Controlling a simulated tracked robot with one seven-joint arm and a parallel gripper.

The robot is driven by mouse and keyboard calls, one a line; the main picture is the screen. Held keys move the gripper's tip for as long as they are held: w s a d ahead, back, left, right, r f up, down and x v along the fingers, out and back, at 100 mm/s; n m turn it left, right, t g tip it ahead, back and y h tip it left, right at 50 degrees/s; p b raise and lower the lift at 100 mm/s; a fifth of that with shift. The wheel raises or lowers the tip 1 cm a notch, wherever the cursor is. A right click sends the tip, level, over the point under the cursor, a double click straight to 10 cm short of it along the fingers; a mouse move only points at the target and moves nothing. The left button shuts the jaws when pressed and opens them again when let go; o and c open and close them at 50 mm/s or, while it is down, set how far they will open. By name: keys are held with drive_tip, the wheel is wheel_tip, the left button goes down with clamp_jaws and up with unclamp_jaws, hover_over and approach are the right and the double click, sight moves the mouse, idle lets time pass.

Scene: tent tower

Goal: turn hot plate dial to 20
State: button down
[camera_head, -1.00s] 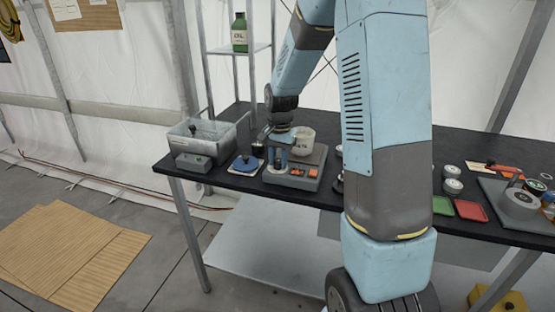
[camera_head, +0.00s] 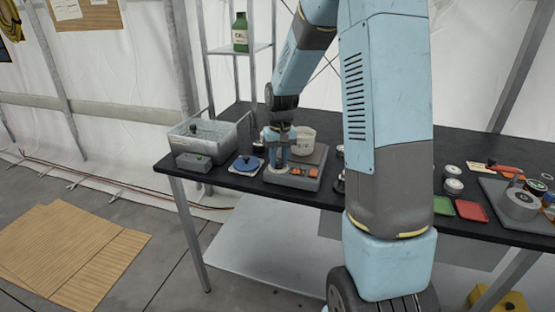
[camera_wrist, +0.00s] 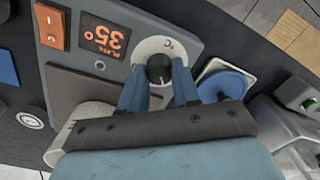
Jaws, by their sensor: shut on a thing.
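The hot plate (camera_head: 318,160) is a grey box on the black table, with orange-red controls on its front. In the wrist view its display (camera_wrist: 104,36) reads PLATE 35°. Beside the display is a round pale dial face marked °C with a dark knob (camera_wrist: 159,66) in its middle. My gripper (camera_wrist: 160,80) has its two blue fingers shut on the dark knob, one finger on each side. In the head view my gripper (camera_head: 275,160) points down at the left front of the hot plate, and the knob is hidden there.
A white beaker (camera_head: 303,140) stands on the hot plate. A blue round thing (camera_head: 247,165) on a pale base and a grey bin (camera_head: 224,132) are to the left. Green (camera_head: 443,206) and red (camera_head: 471,211) trays lie to the right.

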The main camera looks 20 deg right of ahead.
drive_tip(key=shift+w+a+r+n, duration=0.1)
drive_tip(key=shift+w+n, duration=0.05)
drive_tip(key=shift+n, duration=2.05)
drive_tip(key=c, duration=1.9)
unclamp_jaws()
drive_tip(key=shift+o, duration=0.2)
drive_tip(key=o, duration=1)
drive_tip(key=shift+o, duration=0.2)
wheel_tip(320, 180, up, 14)
drive_tip(key=shift+d+f, duration=0.2)
drive_tip(key=shift+d, duration=0.1)
